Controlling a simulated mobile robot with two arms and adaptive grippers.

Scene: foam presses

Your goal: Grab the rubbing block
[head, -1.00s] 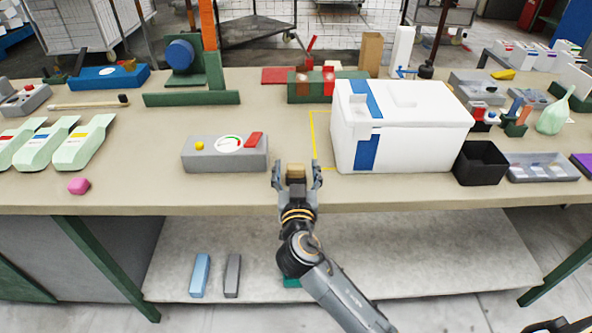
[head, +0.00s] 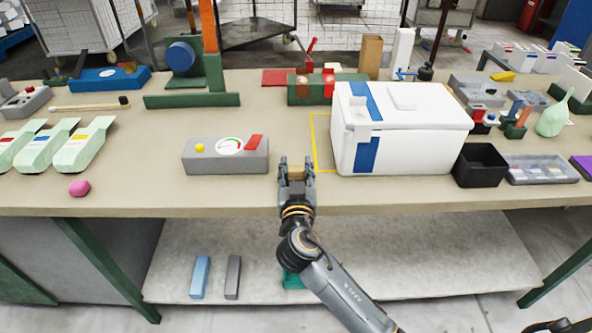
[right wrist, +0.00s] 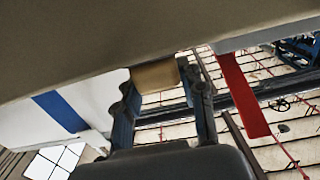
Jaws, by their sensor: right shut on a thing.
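The rubbing block, a small tan block (head: 296,173), sits between the fingers of my right gripper (head: 297,167) near the front edge of the bench. The gripper is shut on it. My left gripper is not in view.
A grey gauge box (head: 225,155) stands just left of my right gripper. A white cooler box (head: 420,130) with blue straps stands to its right, beside a yellow marked outline (head: 314,140). A black bin (head: 481,165) is farther right. A pink lump (head: 79,188) lies at the left front.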

